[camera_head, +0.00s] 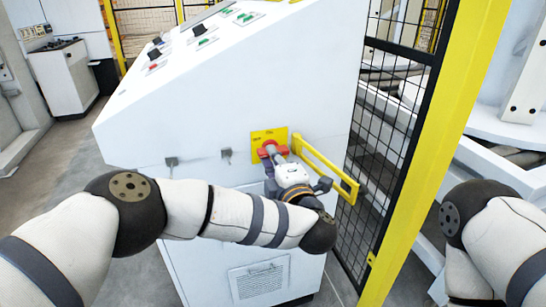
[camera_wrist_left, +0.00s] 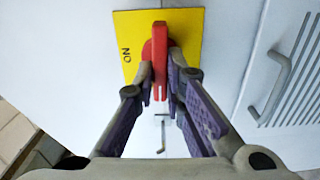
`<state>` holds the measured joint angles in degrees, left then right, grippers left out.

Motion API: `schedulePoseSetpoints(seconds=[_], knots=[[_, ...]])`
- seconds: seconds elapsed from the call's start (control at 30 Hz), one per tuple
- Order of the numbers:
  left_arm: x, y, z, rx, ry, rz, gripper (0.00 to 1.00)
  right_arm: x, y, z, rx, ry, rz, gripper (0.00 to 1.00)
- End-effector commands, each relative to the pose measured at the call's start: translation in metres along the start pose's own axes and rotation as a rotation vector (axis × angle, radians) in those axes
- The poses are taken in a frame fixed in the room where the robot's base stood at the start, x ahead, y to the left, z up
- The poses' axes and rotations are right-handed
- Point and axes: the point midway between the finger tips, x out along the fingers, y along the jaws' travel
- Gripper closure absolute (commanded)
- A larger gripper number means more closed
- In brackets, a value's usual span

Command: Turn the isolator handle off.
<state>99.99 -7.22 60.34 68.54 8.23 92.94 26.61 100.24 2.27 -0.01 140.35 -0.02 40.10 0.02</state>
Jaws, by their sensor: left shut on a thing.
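The red isolator handle (camera_head: 272,149) sits on a yellow plate (camera_head: 258,137) on the side of the white console. In the left wrist view the handle (camera_wrist_left: 160,45) lies lengthwise up and down the picture. The yellow plate (camera_wrist_left: 190,28) behind it shows the word ON, turned sideways, left of the handle. My left gripper (camera_wrist_left: 161,88) is shut on the handle's near end, one finger on each side. In the head view my left gripper (camera_head: 275,157) partly hides the handle. My right arm shows at the right edge, but its gripper is out of view.
The sloping white console (camera_head: 220,95) carries several buttons and switches on top. A yellow bracket (camera_head: 330,170) juts out right of the plate. A yellow post (camera_head: 440,130) and black mesh fence (camera_head: 385,130) stand at the right. A metal pull handle (camera_wrist_left: 281,80) is right of the plate.

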Motion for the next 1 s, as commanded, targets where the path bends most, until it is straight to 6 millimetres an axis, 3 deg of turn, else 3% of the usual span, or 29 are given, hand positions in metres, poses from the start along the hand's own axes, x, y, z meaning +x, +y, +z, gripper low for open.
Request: schedulePoseSetpoints(seconds=[0.67,0.7,0.77,1.0], knots=[[-0.0006,-0.0006,0.0009,-0.055,-0.003,-0.001,1.0,0.0004,0.0,0.0003,0.0,-0.001,0.0,0.6],[-0.0006,-0.0005,0.0009,-0.055,-0.003,-0.001,0.82,0.0004,0.0,0.0003,0.0,-0.001,0.0,0.6],[-0.0006,-0.0005,0.0008,-0.054,-0.002,-0.001,0.69,0.0004,0.0,0.0003,0.0,-0.001,0.0,0.6],[-0.0003,-0.0004,0.0005,-0.053,-0.001,0.0,0.69,0.0003,0.0,0.0002,0.0,-0.001,0.0,0.6]])
